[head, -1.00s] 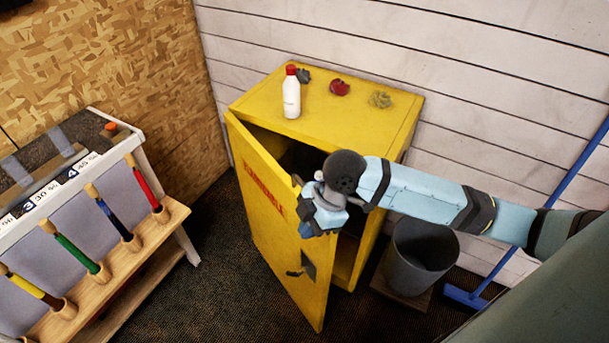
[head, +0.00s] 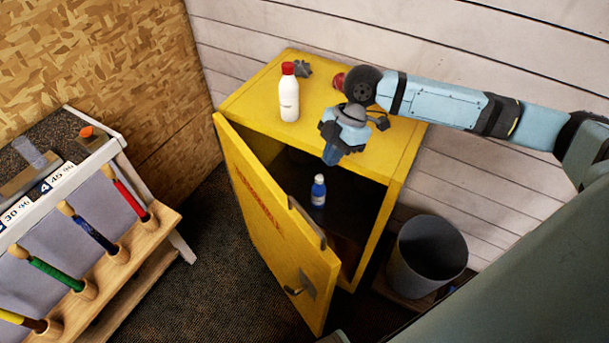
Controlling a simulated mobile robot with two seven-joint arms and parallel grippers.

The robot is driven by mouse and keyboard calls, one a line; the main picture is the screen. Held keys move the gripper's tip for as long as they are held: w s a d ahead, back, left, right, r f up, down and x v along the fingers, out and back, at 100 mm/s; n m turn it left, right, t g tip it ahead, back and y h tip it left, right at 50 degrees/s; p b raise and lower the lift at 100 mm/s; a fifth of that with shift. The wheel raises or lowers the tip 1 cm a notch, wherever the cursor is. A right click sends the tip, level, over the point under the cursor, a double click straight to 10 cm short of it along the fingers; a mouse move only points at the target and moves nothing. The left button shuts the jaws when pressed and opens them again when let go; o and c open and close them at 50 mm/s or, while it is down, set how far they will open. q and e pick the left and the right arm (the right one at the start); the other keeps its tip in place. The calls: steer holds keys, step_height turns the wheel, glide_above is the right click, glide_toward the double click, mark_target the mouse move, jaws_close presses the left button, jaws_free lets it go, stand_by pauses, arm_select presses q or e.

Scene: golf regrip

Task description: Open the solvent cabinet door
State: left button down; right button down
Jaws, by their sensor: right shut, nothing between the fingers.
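The yellow solvent cabinet (head: 395,150) stands against the white plank wall. Its door (head: 262,215) is swung well open toward the front left, and the dark inside shows. The door's handle (head: 293,291) is low on the door's outer face, near its free edge. A blue bottle with a white cap (head: 318,190) stands on a shelf inside. My right gripper (head: 332,156) is shut and empty, in front of the cabinet's top front edge and above the opening, apart from the door. My left gripper is not in view.
A white bottle with a red cap (head: 289,95), a grey crumpled item (head: 303,68) and a partly hidden red one (head: 339,81) are on the cabinet top. A grey bin (head: 428,258) stands right of the cabinet. A rack of coloured clubs (head: 100,262) is at left. Dark floor lies between.

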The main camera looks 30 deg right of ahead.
steer(key=a+f+p, duration=0.1)
steer(key=a+f, duration=0.6)
steer(key=f, duration=0.2)
steer(key=shift+s+a, duration=0.4)
steer(key=shift+s, duration=0.05)
